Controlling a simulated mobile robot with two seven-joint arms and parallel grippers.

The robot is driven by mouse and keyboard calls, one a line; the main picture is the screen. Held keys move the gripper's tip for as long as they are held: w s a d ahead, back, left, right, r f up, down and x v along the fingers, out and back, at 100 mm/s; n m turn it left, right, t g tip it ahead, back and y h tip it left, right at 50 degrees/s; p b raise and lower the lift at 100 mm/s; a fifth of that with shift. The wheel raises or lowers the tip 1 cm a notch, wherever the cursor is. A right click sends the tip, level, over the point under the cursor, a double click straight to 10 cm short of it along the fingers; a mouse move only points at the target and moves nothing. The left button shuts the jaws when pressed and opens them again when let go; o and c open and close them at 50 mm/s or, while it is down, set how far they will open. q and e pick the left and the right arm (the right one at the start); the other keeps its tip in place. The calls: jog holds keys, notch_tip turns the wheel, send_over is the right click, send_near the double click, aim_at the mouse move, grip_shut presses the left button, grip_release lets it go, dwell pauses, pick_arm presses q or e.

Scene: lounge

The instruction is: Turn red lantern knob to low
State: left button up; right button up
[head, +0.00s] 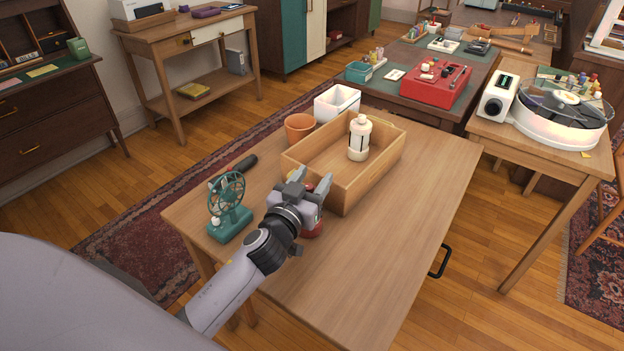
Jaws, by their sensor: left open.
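A red object (315,231), seemingly the red lantern, stands on the wooden table by the near side of the wooden box. My left gripper (311,181) is in front of it and hides most of it, including any knob. A bit of red also shows between the fingers. The left gripper is open, its fingers pointing away toward the box; I cannot tell whether it touches the red object. My right gripper is not in view.
A green fan (228,208) stands left of my gripper, with a dark-handled tool (240,166) behind it. A terracotta pot (299,127) and a white bin (337,103) stand beyond the box. The table's right part (410,215) is clear.

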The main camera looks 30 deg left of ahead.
pick_arm(q)
grip_shut()
jog(key=m+h+p, duration=0.2)
jog(key=h, duration=0.1)
jog(key=shift+r+h+p, duration=0.25)
jog(key=shift+h+p, duration=0.05)
jog(key=shift+p, duration=0.05)
jog(key=shift+d+m+g+h+p, duration=0.15)
jog(key=shift+m+g+h+p, duration=0.15)
jog(key=shift+m+h+p, duration=0.55)
jog(key=m+h, duration=0.1)
jog(key=h, duration=0.1)
jog(key=shift+d+f+m+g+h, duration=0.1)
jog(key=shift+m+g+h, duration=0.15)
jog(key=shift+g+h, duration=0.15)
jog(key=shift+s+d+f+m+g+h+p, duration=0.1)
jog(key=shift+d+m+g+h+p, duration=0.1)
jog(key=shift+m+g+h, duration=0.55)
jog(key=shift+s+d+m+g+h+p, duration=0.2)
jog(key=shift+m+h, duration=0.35)
jog(key=shift+h, duration=0.45)
jog(key=shift+w, duration=0.1)
